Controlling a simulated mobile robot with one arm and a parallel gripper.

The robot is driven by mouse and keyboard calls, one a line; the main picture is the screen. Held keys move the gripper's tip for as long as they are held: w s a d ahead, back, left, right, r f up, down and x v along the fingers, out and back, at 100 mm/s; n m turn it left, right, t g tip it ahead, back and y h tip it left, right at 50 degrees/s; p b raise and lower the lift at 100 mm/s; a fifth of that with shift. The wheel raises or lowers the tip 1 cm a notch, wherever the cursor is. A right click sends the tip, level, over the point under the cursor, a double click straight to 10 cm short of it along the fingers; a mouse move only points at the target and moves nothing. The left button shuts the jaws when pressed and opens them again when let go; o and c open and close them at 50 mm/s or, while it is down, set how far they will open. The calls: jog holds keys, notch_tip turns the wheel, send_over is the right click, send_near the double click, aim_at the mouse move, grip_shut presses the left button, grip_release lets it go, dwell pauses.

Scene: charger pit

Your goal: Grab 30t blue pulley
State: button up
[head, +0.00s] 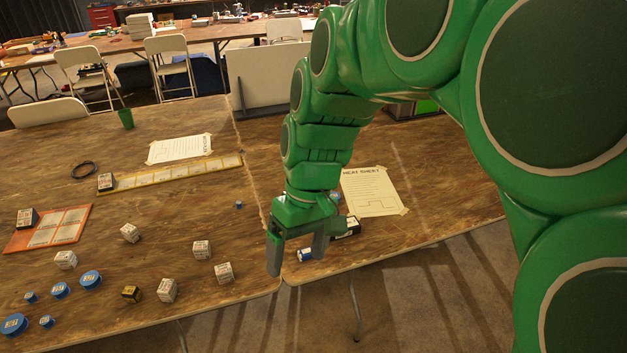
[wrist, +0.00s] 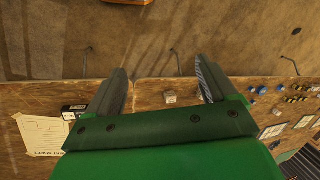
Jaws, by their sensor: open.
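Several round blue pulleys of different sizes lie flat on the wooden table at the lower left of the head view. Among them are a large blue pulley (head: 14,324), a medium blue pulley (head: 91,279) and another medium one (head: 60,290). Their labels are too small to read, so I cannot tell which is 30t. My gripper (head: 296,254) is open and points down near the table's front edge, well to the right of the pulleys. In the wrist view my gripper (wrist: 160,72) holds nothing. Small blue items (wrist: 257,90) show at the right there.
White cube boxes (head: 201,249) and a black-and-yellow box (head: 131,293) stand between the pulleys and my gripper. A paper sheet (head: 372,191) lies to the right. An orange tray (head: 48,229) is at the left.

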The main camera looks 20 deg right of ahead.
jog(key=w+d+f+n+t+y, duration=0.1)
jog(key=w+d+f+n+y, duration=0.1)
jog(key=w, duration=1.1)
jog(key=w+d+f+n+t+y, duration=0.1)
jog(key=w+d+f+n+y, duration=0.1)
jog(key=w, duration=1.1)
jog(key=n+t+y, duration=0.1)
jog(key=n+t, duration=0.3)
jog(key=t, duration=0.1)
send_near(337, 194)
jog(key=shift+a+f, duration=0.2)
jog(key=shift+a, duration=0.85)
jog(key=shift+d+f, duration=0.1)
jog(key=shift+f, duration=0.05)
jog(key=shift+w+f, duration=0.1)
jog(key=shift+f, duration=0.05)
jog(key=shift+x, duration=3.7)
